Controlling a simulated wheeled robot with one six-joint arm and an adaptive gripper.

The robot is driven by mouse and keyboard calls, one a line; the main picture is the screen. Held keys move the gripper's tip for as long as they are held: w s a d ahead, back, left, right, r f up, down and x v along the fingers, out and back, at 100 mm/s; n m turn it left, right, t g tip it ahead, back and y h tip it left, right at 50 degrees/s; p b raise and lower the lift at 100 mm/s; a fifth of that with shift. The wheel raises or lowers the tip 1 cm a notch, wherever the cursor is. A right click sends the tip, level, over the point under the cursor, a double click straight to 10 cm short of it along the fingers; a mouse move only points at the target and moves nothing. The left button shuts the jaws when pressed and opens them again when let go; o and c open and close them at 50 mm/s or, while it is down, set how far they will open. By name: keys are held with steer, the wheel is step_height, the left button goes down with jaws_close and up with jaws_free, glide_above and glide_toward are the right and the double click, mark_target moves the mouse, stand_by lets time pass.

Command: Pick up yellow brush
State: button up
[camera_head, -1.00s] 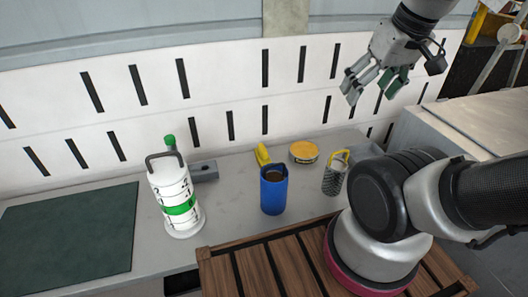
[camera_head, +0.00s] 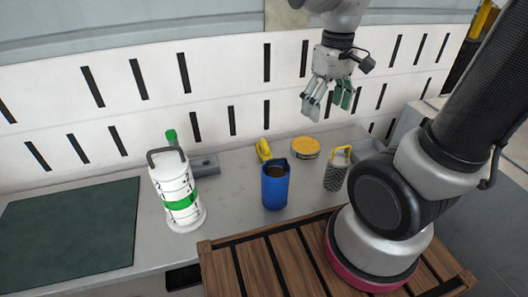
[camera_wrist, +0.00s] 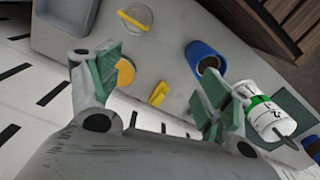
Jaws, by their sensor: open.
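The yellow brush (camera_head: 263,149) is on the grey counter (camera_head: 228,205), behind and slightly left of the blue cup, which partly hides it in the head view. It also shows in the wrist view (camera_wrist: 158,93), between my open fingers and below them. My gripper (camera_head: 326,112) is open and empty, in the air above the back of the counter, right of the brush and well above it. In the wrist view my gripper (camera_wrist: 160,95) has its green-padded fingers spread wide apart. It touches nothing.
A blue cup (camera_head: 275,188) stands close in front of the brush. A round yellow-topped tin (camera_head: 305,147) and a grater with a yellow handle (camera_head: 337,172) are to the right. A white and green canister (camera_head: 177,190) stands left. A slotted white wall (camera_head: 210,95) rises behind.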

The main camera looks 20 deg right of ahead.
steer(key=w+a+f+n+g, duration=0.1)
steer(key=w+a+f+n, duration=0.35)
steer(key=f, duration=0.25)
steer(key=w+a+f+n, duration=0.3)
steer(key=w+f+n, duration=0.1)
steer(key=w+f, duration=0.2)
steer(key=n, duration=0.5)
glide_above(264, 142)
steer(key=s, duration=0.2)
steer(key=shift+w+f+t, duration=0.25)
steer(key=shift+f+t, duration=0.15)
steer(key=shift+f, duration=0.35)
steer(key=shift+w+a+n, duration=0.1)
steer(key=shift+w+n, duration=0.2)
steer(key=shift+n, duration=0.35)
steer(key=f, duration=0.7)
steer(key=shift+w+f, duration=0.35)
steer(key=shift+f, duration=0.05)
steer(key=c, duration=1.2)
steer(key=shift+c, duration=0.2)
step_height(264, 142, up, 10)
steer(key=shift+r, duration=0.1)
